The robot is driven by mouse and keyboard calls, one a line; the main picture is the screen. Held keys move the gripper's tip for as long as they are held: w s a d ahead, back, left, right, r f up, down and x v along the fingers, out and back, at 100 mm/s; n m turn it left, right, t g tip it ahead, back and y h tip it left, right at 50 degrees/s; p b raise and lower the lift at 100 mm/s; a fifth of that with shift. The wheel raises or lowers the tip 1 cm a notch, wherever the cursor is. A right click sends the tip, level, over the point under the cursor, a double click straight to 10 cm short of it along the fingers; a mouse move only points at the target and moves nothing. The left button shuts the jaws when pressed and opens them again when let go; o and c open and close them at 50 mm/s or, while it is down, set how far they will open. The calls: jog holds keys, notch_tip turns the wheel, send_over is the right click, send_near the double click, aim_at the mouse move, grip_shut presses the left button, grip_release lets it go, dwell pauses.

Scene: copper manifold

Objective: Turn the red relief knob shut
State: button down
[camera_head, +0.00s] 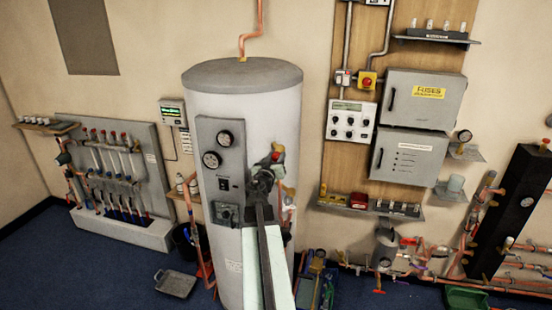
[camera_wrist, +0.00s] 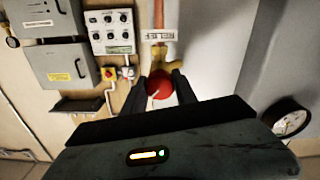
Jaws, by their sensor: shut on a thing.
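The red relief knob (camera_wrist: 160,90) sits below a brass fitting (camera_wrist: 158,57) and a tag reading "RELIEF" (camera_wrist: 156,36) in the wrist view. My gripper (camera_wrist: 160,88) has a dark finger on either side of the knob and is shut on it. A pale line marks the knob's face. In the head view the red knob (camera_head: 276,156) shows small at the right side of the grey cylinder (camera_head: 240,100). My gripper (camera_head: 270,165) is at it there, and my arm hides part of the area below.
A panel with gauges (camera_head: 222,160) is on the cylinder's front, left of my gripper. A copper pipe (camera_wrist: 158,15) runs from the fitting. Grey boxes (camera_head: 410,155) and a control unit (camera_head: 352,120) are on the wooden board to the right. Pipework stands low at the right.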

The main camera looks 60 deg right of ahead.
jog(key=n, duration=0.4)
jog(key=shift+n, duration=2.6)
jog(key=c, duration=1)
grip_release()
jog(key=shift+o, duration=0.2)
jog(key=shift+a, duration=0.15)
